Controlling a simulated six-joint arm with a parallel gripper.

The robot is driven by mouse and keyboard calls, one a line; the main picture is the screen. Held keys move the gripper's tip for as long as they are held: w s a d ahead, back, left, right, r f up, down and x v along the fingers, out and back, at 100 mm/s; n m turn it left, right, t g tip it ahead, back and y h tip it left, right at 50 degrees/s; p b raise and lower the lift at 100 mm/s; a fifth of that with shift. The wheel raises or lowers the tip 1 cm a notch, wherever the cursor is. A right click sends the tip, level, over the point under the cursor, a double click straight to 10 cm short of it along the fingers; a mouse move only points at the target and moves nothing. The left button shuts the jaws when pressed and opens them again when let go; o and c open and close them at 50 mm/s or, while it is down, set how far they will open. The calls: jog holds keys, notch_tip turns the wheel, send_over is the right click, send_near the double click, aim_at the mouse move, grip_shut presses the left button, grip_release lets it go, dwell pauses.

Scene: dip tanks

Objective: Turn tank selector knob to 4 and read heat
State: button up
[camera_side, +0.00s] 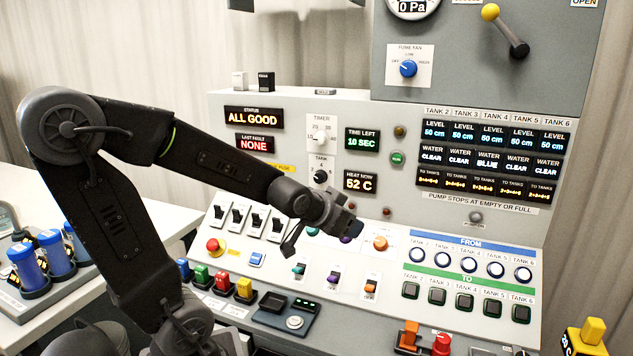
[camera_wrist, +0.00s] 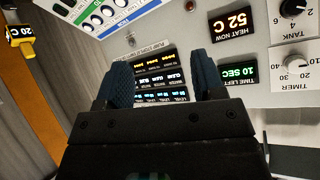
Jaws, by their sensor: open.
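The black tank selector knob (camera_side: 320,177) sits on the upright panel, under a TANK label with a 4 above the knob. It also shows at the top right of the upside-down wrist view (camera_wrist: 294,6), partly cut off; I cannot tell its exact setting. The HEAT NOW display (camera_side: 358,181) is right of the knob and reads 52 C; it reads the same in the wrist view (camera_wrist: 234,22). My gripper (camera_side: 338,226) is below the knob and display, apart from the knob. In the wrist view its two fingers (camera_wrist: 163,82) are spread with nothing between them.
The white timer knob (camera_side: 319,138) is just above the tank knob, and the TIME LEFT display (camera_side: 363,140) reads 10 SEC. Black switches (camera_side: 254,220), coloured levers (camera_side: 333,274) and an orange knob (camera_side: 380,243) crowd the sloped console near my gripper.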

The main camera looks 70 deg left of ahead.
jog(key=a+f+n+t+y, duration=0.2)
jog(key=a+y, duration=0.2)
jog(key=a, duration=0.8)
jog(key=t+y, duration=0.1)
jog(key=y, duration=0.3)
send_near(318, 179)
jog(key=shift+n, duration=0.4)
jog(key=x, duration=0.8)
jog(key=shift+w+a, duration=0.2)
jog(key=shift+w, duration=0.05)
jog(key=shift+c, duration=0.3)
jog(key=c, duration=0.9)
jog(key=shift+o, duration=0.2)
